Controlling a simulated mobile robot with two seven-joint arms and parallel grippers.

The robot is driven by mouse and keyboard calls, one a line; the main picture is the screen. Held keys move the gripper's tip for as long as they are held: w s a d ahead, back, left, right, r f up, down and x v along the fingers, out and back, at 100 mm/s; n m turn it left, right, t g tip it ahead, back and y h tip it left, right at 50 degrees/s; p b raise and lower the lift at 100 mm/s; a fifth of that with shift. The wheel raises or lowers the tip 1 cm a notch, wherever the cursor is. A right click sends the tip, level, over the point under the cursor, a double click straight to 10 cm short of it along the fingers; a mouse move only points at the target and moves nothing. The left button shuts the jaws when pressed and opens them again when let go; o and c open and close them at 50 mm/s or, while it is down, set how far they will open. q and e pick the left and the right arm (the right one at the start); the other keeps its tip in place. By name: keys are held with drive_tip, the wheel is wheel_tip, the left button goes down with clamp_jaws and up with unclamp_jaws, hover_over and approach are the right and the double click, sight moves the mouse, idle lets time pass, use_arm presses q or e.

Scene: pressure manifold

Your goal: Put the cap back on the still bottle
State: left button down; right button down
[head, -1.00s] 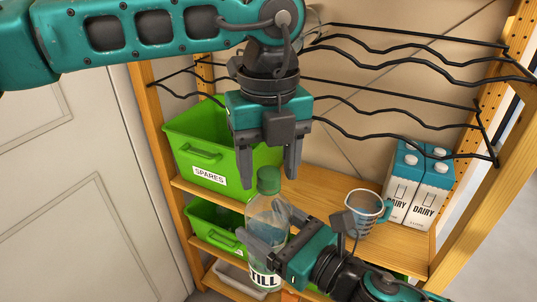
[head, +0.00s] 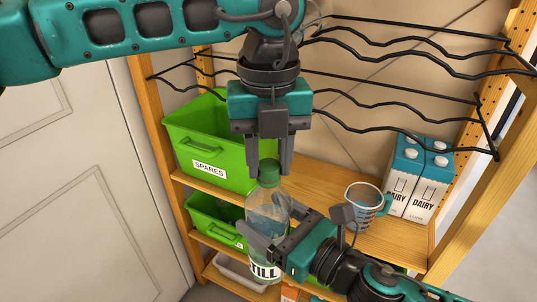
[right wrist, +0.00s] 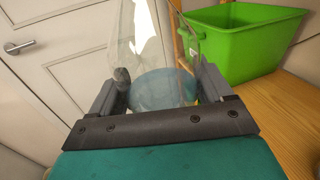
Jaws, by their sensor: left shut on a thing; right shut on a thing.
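The still bottle (head: 266,215) is clear, with a white label (head: 264,271) reading "TILL" in the head view. It stands nearly upright in front of the shelf. My right gripper (head: 264,224) is shut on its body from the right; the right wrist view shows the clear bottle (right wrist: 150,45) between the fingers. The green cap (head: 269,175) is at the top of the bottle's neck. My left gripper (head: 270,168) points down from above and is shut on the cap, one finger on each side. Whether the cap is seated on the thread cannot be told.
A green "SPARES" bin (head: 200,145) stands on the upper shelf at left, with another green bin (head: 213,222) below. A measuring jug (head: 362,205) and two dairy cartons (head: 402,185) stand at right. A black wire rack (head: 400,97) hangs above.

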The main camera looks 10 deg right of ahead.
use_arm(q)
drive_tip(key=m, duration=0.7)
drive_tip(key=shift+m, duration=0.4)
drive_tip(key=m, duration=0.3)
drive_tip(key=shift+m, duration=0.4)
drive_tip(key=m, duration=1.7)
drive_tip(key=shift+f, duration=0.1)
drive_tip(key=c, duration=0.7)
unclamp_jaws()
